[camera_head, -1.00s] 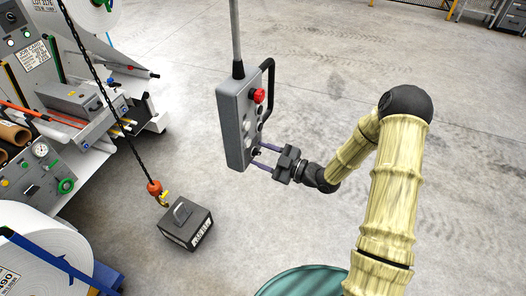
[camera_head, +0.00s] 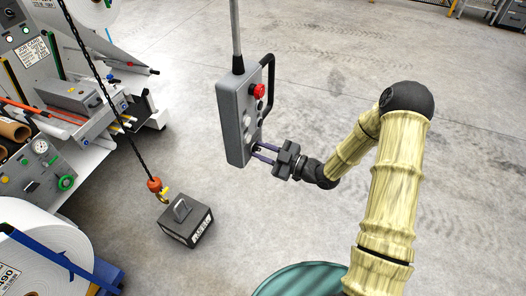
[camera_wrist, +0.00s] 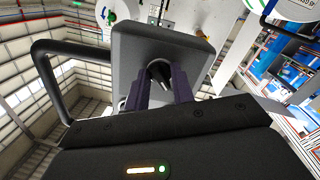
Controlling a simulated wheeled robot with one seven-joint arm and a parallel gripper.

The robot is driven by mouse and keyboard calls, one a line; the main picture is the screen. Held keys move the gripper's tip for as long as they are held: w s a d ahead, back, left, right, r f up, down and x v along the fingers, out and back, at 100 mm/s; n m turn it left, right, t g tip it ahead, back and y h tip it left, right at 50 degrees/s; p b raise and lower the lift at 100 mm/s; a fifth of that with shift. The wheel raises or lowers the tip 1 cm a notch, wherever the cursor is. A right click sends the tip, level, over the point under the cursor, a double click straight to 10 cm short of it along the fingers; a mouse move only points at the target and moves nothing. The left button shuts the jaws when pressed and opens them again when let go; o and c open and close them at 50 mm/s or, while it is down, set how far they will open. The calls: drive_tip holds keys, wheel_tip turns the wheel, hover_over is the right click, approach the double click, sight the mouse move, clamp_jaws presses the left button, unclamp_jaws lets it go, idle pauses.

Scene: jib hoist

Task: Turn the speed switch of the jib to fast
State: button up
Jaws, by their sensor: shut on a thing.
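The jib's grey control pendant (camera_head: 237,122) hangs upright from a rod in the head view, with a red button near its top and several smaller controls below. My gripper (camera_head: 258,150) reaches it from the right, its purple fingers at the pendant's lower end. In the wrist view my gripper (camera_wrist: 160,92) is shut on a dark round knob (camera_wrist: 159,72), the speed switch, on the pendant's face (camera_wrist: 128,42). The fingers partly hide the knob, and its setting cannot be read.
A dark chain hangs at the left with an orange hook (camera_head: 155,186) above a dark block with a handle (camera_head: 186,221) on the floor. A machine with rolls (camera_head: 40,240) fills the left side. A green drum (camera_head: 300,281) stands at the bottom.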

drive_tip(key=m+b, duration=0.1)
drive_tip(key=m, duration=0.2)
drive_tip(key=shift+f, duration=0.1)
drive_tip(key=m, duration=0.5)
drive_tip(key=shift+s, duration=0.1)
drive_tip(key=m, duration=0.4)
drive_tip(key=shift+m, duration=0.3)
drive_tip(key=shift+m+p, duration=0.55)
drive_tip(key=shift+m, duration=1.75)
drive_tip(key=o, duration=1)
drive_tip(key=shift+s, duration=0.1)
